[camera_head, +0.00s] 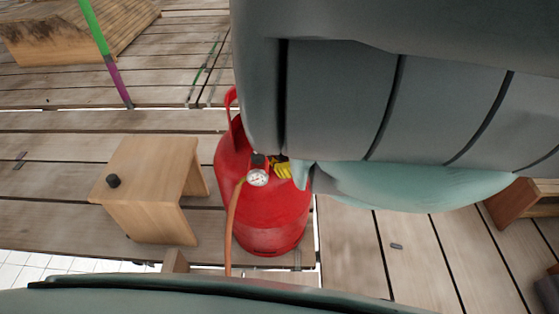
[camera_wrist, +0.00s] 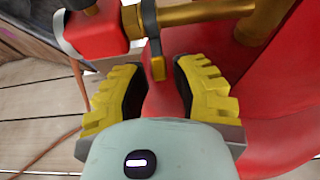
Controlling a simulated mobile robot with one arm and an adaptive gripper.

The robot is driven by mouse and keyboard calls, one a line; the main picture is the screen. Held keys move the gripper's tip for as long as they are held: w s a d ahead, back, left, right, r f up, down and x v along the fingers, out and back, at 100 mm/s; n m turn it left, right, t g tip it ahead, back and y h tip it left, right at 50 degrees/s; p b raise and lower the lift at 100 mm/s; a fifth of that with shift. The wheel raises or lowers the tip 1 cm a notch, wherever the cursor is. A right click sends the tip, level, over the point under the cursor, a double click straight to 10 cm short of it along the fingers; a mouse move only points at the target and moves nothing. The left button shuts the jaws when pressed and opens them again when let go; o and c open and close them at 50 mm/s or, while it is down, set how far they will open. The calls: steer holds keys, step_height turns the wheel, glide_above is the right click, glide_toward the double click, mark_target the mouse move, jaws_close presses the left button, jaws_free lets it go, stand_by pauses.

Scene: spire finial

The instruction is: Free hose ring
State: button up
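A red gas cylinder (camera_head: 262,205) stands on the deck, with a round gauge (camera_head: 258,178) and an orange hose (camera_head: 231,225) at its top. In the wrist view, a dark band (camera_wrist: 150,20) wraps the brass pipe (camera_wrist: 195,12) beside a red block (camera_wrist: 95,32); a yellow-tipped tab (camera_wrist: 158,68) hangs from it. I cannot tell whether this band is the hose ring. The hose (camera_wrist: 78,85) runs down left of the block. My gripper (camera_wrist: 156,85) is open, its yellow fingers either side of and just below the tab. The fingers (camera_head: 283,169) also show beside the gauge.
The cylinder has a red handle (camera_head: 230,100) behind. Deck to the right (camera_head: 360,250) is mostly clear.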

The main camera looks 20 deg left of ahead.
steer(key=shift+s+a+f, duration=0.1)
steer(key=shift+a, duration=0.15)
jaws_close()
stand_by(0.3)
